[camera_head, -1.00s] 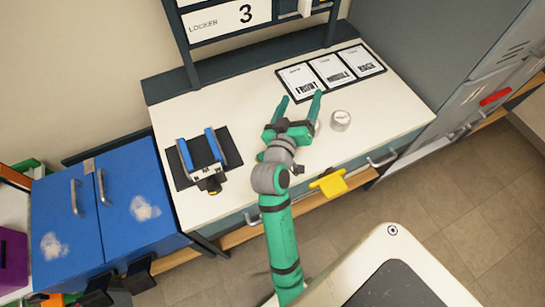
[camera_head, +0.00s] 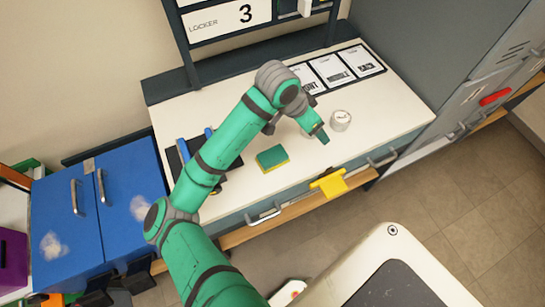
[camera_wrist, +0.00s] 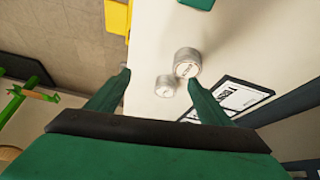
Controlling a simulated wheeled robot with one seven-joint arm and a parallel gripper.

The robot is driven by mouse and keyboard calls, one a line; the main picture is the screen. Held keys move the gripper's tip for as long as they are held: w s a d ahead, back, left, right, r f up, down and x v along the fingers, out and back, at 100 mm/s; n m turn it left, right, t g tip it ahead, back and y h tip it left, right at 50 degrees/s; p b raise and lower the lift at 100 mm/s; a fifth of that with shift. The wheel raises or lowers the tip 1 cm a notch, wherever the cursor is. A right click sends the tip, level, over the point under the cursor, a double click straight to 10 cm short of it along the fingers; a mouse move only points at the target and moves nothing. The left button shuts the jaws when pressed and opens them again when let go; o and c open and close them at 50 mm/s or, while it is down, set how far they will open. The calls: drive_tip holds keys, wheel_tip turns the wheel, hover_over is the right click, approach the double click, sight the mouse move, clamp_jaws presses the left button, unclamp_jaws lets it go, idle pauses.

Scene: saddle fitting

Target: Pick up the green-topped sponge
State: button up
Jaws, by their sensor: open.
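The green-topped sponge (camera_head: 272,159) lies flat on the white worktop near its front edge, with a yellow side showing. In the wrist view, a green piece at the top edge (camera_wrist: 198,3) looks like its top, mostly cut off. My gripper (camera_head: 318,128) is over the worktop to the right of the sponge and apart from it, partly hidden by its own wrist. In the wrist view its two fingers (camera_wrist: 160,78) are spread, with nothing held between them.
Framed cards (camera_head: 345,68) lie behind. A blue-armed fixture (camera_head: 184,152) is at left, partly behind my arm. A yellow piece (camera_head: 328,182) hangs at the front edge.

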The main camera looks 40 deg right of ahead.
drive_tip(key=w+a+t+y, duration=0.1)
drive_tip(key=w+a+y, duration=0.35)
drive_tip(key=a, duration=0.55)
drive_tip(key=y, duration=0.1)
hover_over(273, 155)
drive_tip(key=shift+m, duration=0.4)
drive_tip(key=f, duration=0.6)
drive_tip(key=shift+s+f, duration=0.1)
drive_tip(key=shift+s, duration=0.15)
drive_tip(key=shift+w+a+f, duration=0.1)
drive_tip(key=shift+w+f, duration=0.05)
drive_tip(key=shift+f, duration=1.2)
drive_tip(key=shift+w+f, duration=0.15)
drive_tip(key=shift+f, duration=1.2)
drive_tip(key=c, duration=1.1)
